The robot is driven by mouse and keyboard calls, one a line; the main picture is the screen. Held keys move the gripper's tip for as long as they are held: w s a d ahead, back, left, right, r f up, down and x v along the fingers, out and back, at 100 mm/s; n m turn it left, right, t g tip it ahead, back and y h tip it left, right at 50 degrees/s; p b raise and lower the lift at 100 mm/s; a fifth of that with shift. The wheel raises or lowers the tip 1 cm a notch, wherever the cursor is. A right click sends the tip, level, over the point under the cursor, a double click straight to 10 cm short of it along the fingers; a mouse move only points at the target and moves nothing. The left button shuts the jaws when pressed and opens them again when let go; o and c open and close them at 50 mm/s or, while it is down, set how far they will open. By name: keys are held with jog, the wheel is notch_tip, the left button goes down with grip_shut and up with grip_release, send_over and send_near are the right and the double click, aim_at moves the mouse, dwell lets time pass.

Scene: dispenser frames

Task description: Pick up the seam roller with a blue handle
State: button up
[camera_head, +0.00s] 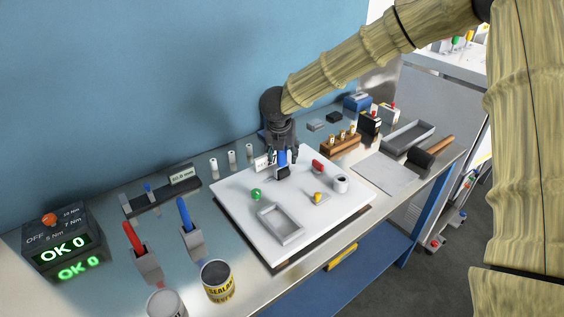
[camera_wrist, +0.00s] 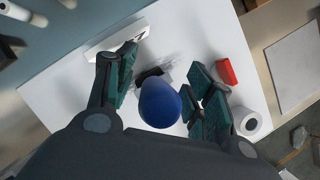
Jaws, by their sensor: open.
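The seam roller's blue handle (camera_head: 282,158) stands upright from a small dark holder on the white board, under my gripper (camera_head: 284,150). In the wrist view, the rounded end of the blue handle (camera_wrist: 160,104) points at the camera, between the two spread fingers of my gripper (camera_wrist: 163,92). The fingers are open, with a visible gap between the handle and the left finger; the right finger is closer to it. I cannot tell if it touches. The roller's lower end is hidden by the handle.
The white board (camera_head: 225,190) also bears a red block (camera_head: 317,165), a white roll (camera_head: 341,184), a grey tray (camera_head: 279,225) and a green ball (camera_head: 256,194). Another blue-handled tool (camera_head: 185,213) and a red-handled one (camera_head: 133,237) stand at left, near a sealant can (camera_head: 218,281).

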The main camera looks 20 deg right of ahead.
jog(key=shift+w+f, duration=0.35)
jog(key=shift+f, duration=0.1)
jog(key=shift+s+r, duration=0.15)
jog(key=shift+r, duration=0.05)
jog(key=shift+s+r, duration=0.1)
jog(key=shift+s, duration=0.05)
jog(key=shift+c, duration=1.2)
grip_shut()
jog(key=shift+r+b, duration=0.45)
jog(key=shift+r, duration=0.15)
notch_tip(320, 180, up, 2)
jog(key=shift+r+b, duration=0.1)
jog(key=shift+b, duration=0.35)
jog(key=s+r+b, duration=0.1)
jog(key=s+b, duration=0.3)
jog(key=s, duration=1.1)
jog(key=shift+s+r, duration=0.25)
jog(key=shift+s, duration=0.15)
